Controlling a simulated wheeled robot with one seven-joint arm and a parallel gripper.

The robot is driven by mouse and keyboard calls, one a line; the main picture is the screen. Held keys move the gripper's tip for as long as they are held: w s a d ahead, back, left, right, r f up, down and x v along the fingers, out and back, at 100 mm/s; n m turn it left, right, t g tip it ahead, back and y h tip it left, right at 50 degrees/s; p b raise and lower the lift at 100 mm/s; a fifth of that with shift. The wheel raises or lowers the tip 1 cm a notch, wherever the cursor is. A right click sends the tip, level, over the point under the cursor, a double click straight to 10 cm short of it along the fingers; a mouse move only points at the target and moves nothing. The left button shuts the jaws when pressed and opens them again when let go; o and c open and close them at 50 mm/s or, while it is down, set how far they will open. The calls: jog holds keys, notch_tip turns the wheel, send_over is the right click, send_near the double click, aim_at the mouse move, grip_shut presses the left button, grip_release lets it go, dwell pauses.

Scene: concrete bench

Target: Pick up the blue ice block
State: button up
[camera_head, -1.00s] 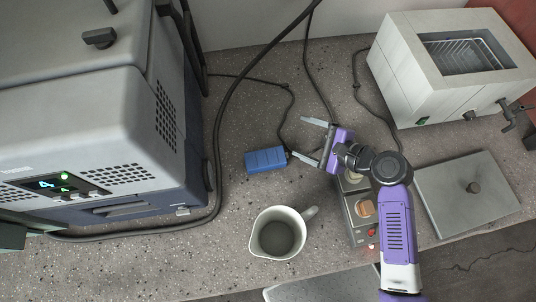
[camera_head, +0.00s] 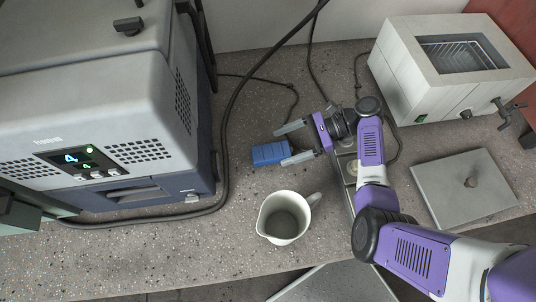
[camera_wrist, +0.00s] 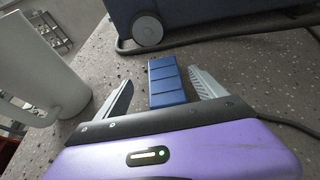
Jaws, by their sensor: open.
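The blue ice block (camera_head: 268,153) lies flat on the speckled bench, between the large grey machine and my arm. My gripper (camera_head: 291,143) is open, its two pale fingers pointing left toward the block. In the head view the near fingertip is close to the block's right end. In the wrist view the block (camera_wrist: 166,82) lies ahead of my gripper (camera_wrist: 162,82), between the two spread fingers and nearer the middle. I cannot tell whether a finger touches it. Nothing is held.
A white jug (camera_head: 284,218) stands in front of the block, its handle toward my arm. The grey machine (camera_head: 100,150) is at left, with a black cable (camera_head: 226,135) beside it.

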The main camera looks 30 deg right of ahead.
aim_at(266, 152)
jog(key=x, duration=0.6)
jog(key=shift+w+f, duration=0.25)
jog(key=shift+f, duration=0.15)
jog(key=c, duration=1.7)
jog(key=shift+r, duration=0.15)
